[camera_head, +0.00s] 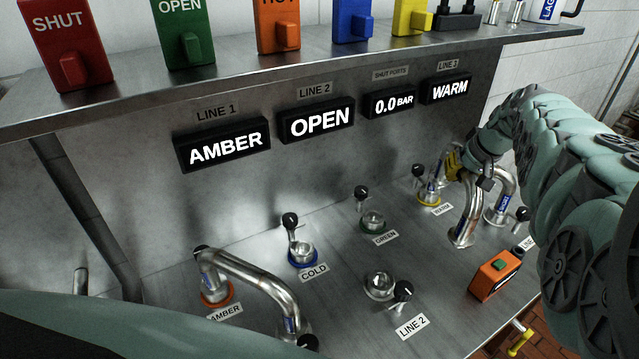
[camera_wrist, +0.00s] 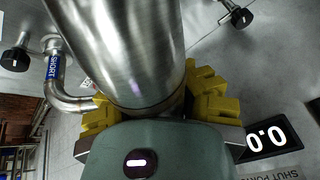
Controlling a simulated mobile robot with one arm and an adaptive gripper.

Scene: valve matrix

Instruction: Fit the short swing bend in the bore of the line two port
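The line two port (camera_head: 380,285) is an open steel bore beside the LINE 2 label, with a black-knobbed handle at its right. My gripper (camera_head: 455,165) is shut on a curved steel bend (camera_head: 467,212) over the right of the panel; its free leg points down, and whether it touches the panel cannot be told. In the wrist view, the bend (camera_wrist: 135,45) fills the space between my yellow fingers (camera_wrist: 160,105); no label shows on it. Another bend, marked SHORT (camera_wrist: 54,66), stands behind it; it also shows at the right in the head view (camera_head: 504,203).
Open COLD (camera_head: 301,253) and GREEN (camera_head: 372,221) ports lie beyond line two. A bend (camera_head: 255,280) runs from AMBER toward the front. An orange box (camera_head: 494,275) with a green button sits right of line two. A shelf (camera_head: 300,70) with coloured blocks overhangs the displays.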

